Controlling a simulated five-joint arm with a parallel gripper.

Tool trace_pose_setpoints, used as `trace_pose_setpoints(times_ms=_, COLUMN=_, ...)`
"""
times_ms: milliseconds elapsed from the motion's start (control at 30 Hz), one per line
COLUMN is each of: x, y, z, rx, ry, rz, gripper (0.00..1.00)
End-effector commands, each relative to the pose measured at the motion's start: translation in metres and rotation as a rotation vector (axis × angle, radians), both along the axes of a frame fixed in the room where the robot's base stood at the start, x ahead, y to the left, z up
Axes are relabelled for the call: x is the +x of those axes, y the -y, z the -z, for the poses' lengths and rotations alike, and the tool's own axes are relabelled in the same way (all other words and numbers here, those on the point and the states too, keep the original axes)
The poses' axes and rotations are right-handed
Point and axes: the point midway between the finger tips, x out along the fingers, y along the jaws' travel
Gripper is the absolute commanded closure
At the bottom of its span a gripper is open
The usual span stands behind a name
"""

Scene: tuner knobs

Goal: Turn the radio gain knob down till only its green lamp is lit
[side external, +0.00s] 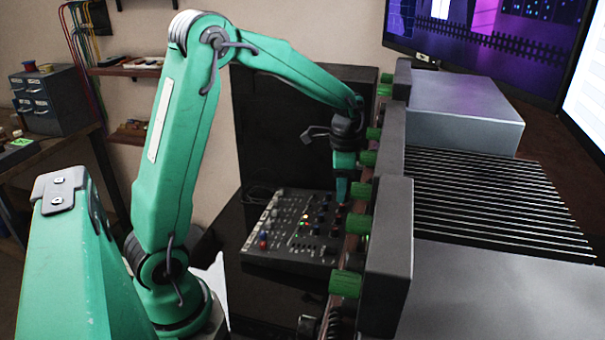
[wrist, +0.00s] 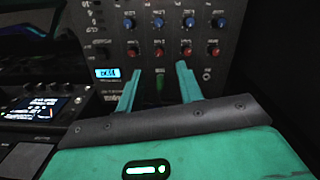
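My gripper (wrist: 160,72) is open, its two teal fingers apart and pointing at a dark panel (wrist: 235,35) with blue and red knobs. A small green knob-like part (wrist: 159,84) shows between the fingers, and no finger visibly touches it. In the side view my gripper (side external: 341,190) points down over the right part of a grey mixer-like console (side external: 265,256), close to the rack front. Small orange-red and green glows (side external: 303,216) show on the console. I cannot tell which knob is the radio gain knob or which lamps belong to it.
Large green knobs (side external: 346,284) stick out from the rack (side external: 390,240) close to my gripper's right. A lit cyan display (wrist: 107,73) sits left of the fingers. A device with a screen (wrist: 40,108) lies at the wrist view's left. A dark box (side external: 275,130) stands behind.

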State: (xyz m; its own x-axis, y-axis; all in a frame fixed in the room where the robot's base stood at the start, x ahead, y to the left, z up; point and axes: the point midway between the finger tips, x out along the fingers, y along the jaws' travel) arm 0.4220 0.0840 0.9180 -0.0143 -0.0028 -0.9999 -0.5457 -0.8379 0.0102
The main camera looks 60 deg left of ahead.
Motion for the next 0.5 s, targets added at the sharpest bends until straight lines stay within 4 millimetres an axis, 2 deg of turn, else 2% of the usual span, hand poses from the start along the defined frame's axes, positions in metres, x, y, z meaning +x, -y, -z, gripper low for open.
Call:
trace_pose_setpoints(times_ms=267, x=0.0, y=0.0, z=0.003, rx=0.0, ry=-0.001, rz=0.004, gripper=0.63)
trace_pose_setpoints(times_ms=500, x=-0.001, y=0.001, z=0.022, rx=-0.001, ry=-0.004, rz=0.003, gripper=0.63)
